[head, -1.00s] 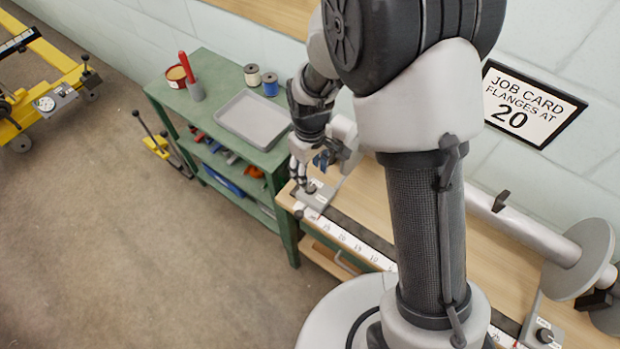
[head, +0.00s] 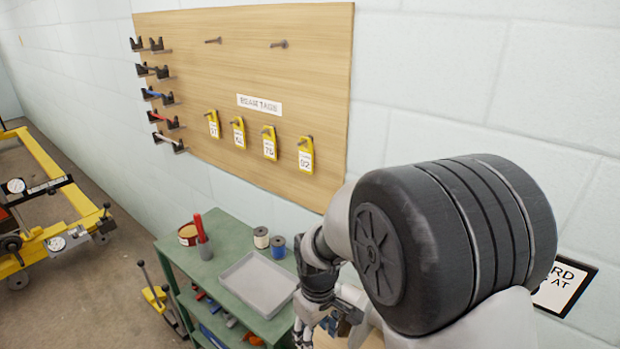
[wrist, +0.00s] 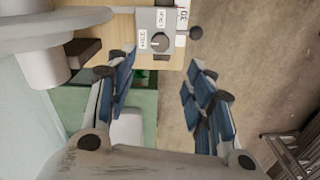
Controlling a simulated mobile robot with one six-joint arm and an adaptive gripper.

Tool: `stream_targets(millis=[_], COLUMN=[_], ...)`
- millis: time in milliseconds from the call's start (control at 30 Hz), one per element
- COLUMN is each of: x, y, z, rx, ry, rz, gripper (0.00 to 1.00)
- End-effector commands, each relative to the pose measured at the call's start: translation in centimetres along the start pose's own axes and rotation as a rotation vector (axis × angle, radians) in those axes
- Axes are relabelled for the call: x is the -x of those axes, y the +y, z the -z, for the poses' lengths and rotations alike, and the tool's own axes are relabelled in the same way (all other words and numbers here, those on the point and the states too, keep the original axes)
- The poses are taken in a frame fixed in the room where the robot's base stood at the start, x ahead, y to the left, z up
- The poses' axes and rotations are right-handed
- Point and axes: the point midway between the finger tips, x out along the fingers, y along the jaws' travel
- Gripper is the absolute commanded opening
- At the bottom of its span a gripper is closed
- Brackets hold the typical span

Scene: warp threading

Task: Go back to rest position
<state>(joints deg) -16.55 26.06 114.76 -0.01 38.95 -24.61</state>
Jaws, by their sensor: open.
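My gripper (wrist: 158,95) is open and empty in the wrist view, its blue-padded fingers spread apart with nothing between them. In the head view my gripper (head: 308,325) is small and partly cut off by the lower edge, right of the green cart (head: 225,243). My own arm covers much of the lower right there, so the fingertips are hard to make out.
A wooden board (head: 220,80) with yellow tags (head: 269,143) hangs on the wall.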

Motion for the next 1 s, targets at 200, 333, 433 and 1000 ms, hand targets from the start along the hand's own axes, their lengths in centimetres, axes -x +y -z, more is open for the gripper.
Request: stream_targets(millis=[200, 333, 433, 1000], x=[6.7, 11.4, 14.4, 19.6], y=[1.0, 1.0, 0.6, -3.7], z=[-3.1, -6.8, -9.9, -22.6], rx=[-0.126, -0.242, -0.333, -0.704], ry=[0.075, 0.135, 0.181, 0.382], rz=[-0.034, -0.059, -0.078, -0.147], gripper=[0.48, 0.48, 0.48, 0.48])
